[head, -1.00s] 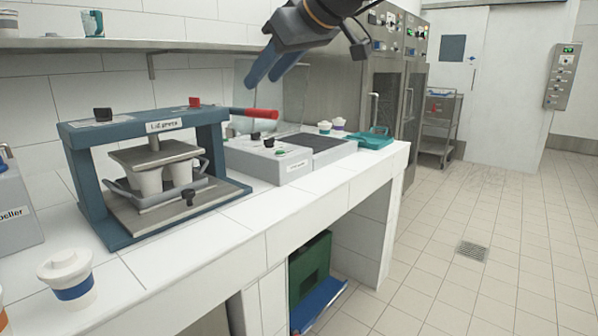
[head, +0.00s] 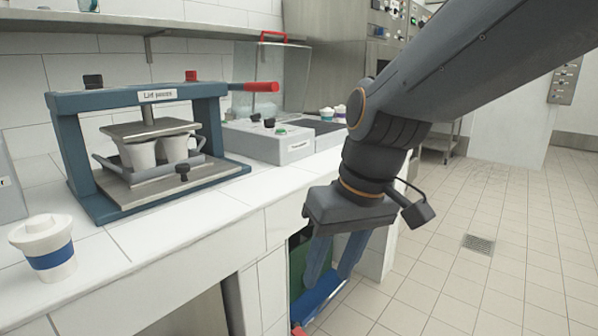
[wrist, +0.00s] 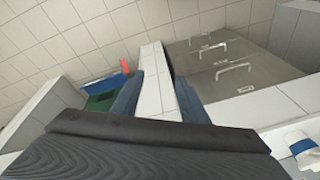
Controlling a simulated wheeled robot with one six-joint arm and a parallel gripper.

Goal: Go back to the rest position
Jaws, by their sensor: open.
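My gripper (head: 333,258) hangs in front of the counter's front edge in the head view, fingers pointing down. Its two blue fingers are apart with nothing between them. In the wrist view the fingers (wrist: 158,100) also stand apart, with a white counter part beyond them. A white lidded cup with a blue band (head: 46,247) stands at the counter's front left.
A grey machine (head: 275,140) stands right of the press. Below the counter are a green crate (head: 297,265) and a blue tray (head: 318,298), close behind my fingers in the picture. The wrist view shows steel doors with handles (wrist: 225,60). Open tiled floor (head: 480,245) lies to the right.

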